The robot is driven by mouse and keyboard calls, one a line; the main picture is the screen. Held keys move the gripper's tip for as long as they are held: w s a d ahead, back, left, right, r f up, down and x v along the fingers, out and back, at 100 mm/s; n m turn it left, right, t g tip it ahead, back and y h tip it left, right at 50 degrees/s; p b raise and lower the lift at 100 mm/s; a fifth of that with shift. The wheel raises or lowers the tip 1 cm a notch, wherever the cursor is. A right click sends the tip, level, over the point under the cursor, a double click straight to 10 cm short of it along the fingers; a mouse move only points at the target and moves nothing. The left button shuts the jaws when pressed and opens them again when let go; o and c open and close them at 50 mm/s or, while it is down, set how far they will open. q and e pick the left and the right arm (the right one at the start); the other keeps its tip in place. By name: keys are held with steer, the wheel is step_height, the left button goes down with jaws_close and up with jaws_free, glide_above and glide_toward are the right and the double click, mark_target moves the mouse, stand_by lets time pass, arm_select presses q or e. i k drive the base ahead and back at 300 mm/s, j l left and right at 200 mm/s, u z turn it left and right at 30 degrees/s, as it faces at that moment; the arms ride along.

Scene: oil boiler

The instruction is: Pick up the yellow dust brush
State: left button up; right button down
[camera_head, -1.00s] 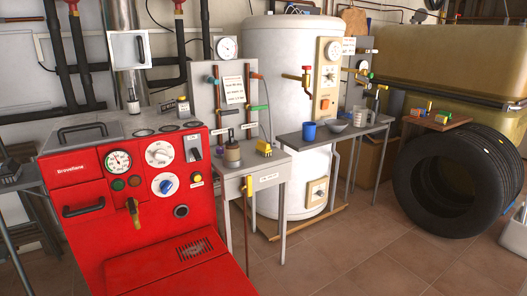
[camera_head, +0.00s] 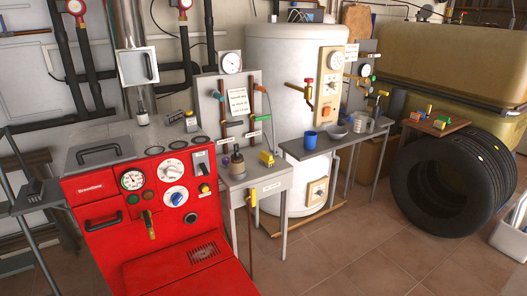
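I cannot clearly make out a dust brush. A small yellow object (camera_head: 267,158) sits on the small grey table (camera_head: 262,180) right of the red boiler (camera_head: 160,215); its shape is too small to tell whether it is the brush. Another small yellow item (camera_head: 439,124) is among things on the wooden board (camera_head: 425,127) at the right, also too small to tell. Neither of my grippers shows in this view.
A white tank (camera_head: 290,90) stands behind a grey table (camera_head: 335,138) bearing a blue mug (camera_head: 310,138) and a bowl. A black tire (camera_head: 408,185) is at the right. Shelving (camera_head: 30,205) stands at the left. The tiled floor (camera_head: 350,250) in front is clear.

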mark_target(266, 159)
steer(key=i+l+u, duration=0.5)
steer(key=l+u, duration=0.15)
steer(key=i+l+u, duration=0.15)
steer(key=l+u, duration=0.2)
